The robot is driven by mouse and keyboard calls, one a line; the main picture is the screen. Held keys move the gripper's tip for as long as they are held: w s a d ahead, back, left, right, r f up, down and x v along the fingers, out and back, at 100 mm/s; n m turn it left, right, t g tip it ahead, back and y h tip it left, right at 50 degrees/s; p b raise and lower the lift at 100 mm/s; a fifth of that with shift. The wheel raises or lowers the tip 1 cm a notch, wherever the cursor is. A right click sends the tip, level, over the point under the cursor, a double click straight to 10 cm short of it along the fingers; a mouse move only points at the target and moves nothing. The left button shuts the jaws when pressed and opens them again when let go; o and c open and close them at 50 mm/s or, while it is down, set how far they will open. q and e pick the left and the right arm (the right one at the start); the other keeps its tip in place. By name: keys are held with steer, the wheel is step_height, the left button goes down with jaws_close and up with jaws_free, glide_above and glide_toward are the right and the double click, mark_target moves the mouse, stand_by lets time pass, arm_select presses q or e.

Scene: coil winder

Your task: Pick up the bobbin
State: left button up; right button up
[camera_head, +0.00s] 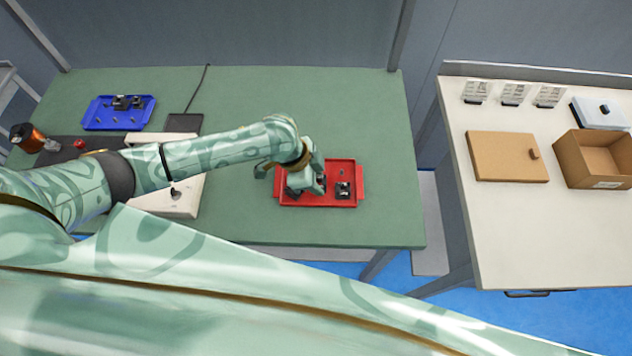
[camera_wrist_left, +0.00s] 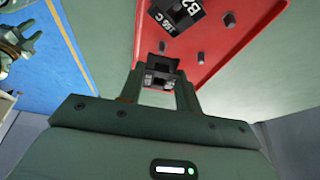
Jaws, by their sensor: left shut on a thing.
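A small black bobbin (camera_wrist_left: 158,78) sits between the fingers of my left gripper (camera_wrist_left: 158,92) in the left wrist view, and the gripper is shut on it. In the head view my left gripper (camera_head: 312,190) is over the left half of the red tray (camera_head: 348,168), and the held bobbin is mostly hidden there. I cannot tell if the bobbin still touches the tray. A black block marked B2 (camera_wrist_left: 178,14) lies in the tray beyond the fingertips; a black part (camera_head: 343,190) also shows there in the head view. A pale jointed part at the left wrist view's left edge may be my right gripper.
Short dark pegs stand in the red tray. A blue tray (camera_head: 118,122) with black parts lies at the back left of the green table (camera_head: 250,90). A pale machine (camera_head: 180,205) stands left of the red tray. A separate table (camera_head: 520,235) at right holds an open box (camera_head: 598,158).

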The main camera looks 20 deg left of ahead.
arm_select(q)
steer(key=s+r+p, duration=0.2)
steer(key=s+r, duration=0.3)
steer(key=s, duration=0.2)
steer(key=s+d+r+p, duration=0.1)
steer(key=s+r+p, duration=0.1)
steer(key=s+r, duration=0.2)
steer(key=s, duration=0.3)
steer(key=shift+d+r+p, duration=0.25)
steer(key=shift+r+p, duration=0.1)
steer(key=shift+p, duration=0.05)
steer(key=shift+w, duration=0.1)
